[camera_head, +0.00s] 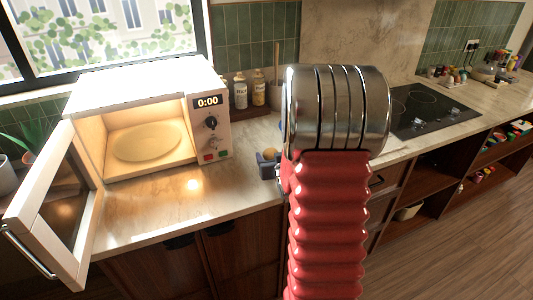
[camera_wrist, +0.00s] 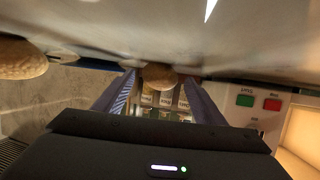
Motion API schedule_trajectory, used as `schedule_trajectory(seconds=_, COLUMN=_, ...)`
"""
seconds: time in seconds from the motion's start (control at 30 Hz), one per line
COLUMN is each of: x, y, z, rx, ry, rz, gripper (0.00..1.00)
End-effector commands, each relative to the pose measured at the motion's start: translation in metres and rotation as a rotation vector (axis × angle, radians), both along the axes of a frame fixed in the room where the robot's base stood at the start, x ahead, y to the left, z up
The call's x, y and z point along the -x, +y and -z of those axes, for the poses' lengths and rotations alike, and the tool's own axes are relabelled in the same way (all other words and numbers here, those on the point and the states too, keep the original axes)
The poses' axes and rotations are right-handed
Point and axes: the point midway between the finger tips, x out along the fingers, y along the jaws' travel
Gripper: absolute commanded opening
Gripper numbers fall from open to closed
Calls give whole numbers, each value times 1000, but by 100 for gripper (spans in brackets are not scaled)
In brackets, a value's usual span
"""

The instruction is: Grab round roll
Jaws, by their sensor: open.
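A small round brown roll (camera_wrist: 158,75) shows in the middle of the wrist view, between the tips of my gripper's two blue-grey fingers. My gripper (camera_wrist: 160,82) is open, with one finger on each side of the roll; I cannot tell whether either touches it. A larger tan, rounded bread-like item (camera_wrist: 20,59) is cut off at the left edge of the wrist view, outside the fingers.
The white microwave (camera_head: 150,110) stands on the counter at left, its door (camera_head: 50,215) open and its lit inside showing a plate. Bottles (camera_head: 258,88) stand behind near the wall. A black cooktop (camera_head: 425,110) is at right. Counter (camera_head: 190,205) before the microwave is clear.

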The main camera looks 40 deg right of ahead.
Motion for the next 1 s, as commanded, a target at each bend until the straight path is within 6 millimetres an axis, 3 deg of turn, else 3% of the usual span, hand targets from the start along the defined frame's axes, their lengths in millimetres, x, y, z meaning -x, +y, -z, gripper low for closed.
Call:
schedule_trajectory(seconds=0.67, x=-3, y=-4, z=3, rx=0, ry=0, rz=0, gripper=63)
schedule_trajectory(seconds=1.0, x=-4, y=-3, z=3, rx=0, ry=0, rz=-1, gripper=40)
